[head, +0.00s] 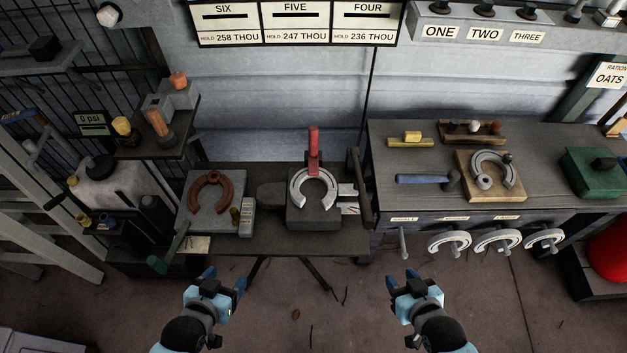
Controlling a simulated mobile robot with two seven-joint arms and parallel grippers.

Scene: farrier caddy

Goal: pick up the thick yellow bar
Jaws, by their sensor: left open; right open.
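On the back left of the right-hand bench lies a long, flat yellow bar (399,142). A short, thicker yellow block (412,135) sits at its middle, and I cannot tell whether the two are one piece. My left gripper (225,278) is open and empty, in front of the middle bench, far to the left of the yellow bar. My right gripper (424,279) is open and empty, in front of the right bench's front edge and well short of the yellow bar.
On the right bench (387,161), a blue-handled hammer (424,180) lies in front of the bar. A wooden board with a horseshoe (490,172) and a green box (596,172) stand further right. Horseshoes (449,242) hang along its front. An anvil block (315,219) stands on the middle bench.

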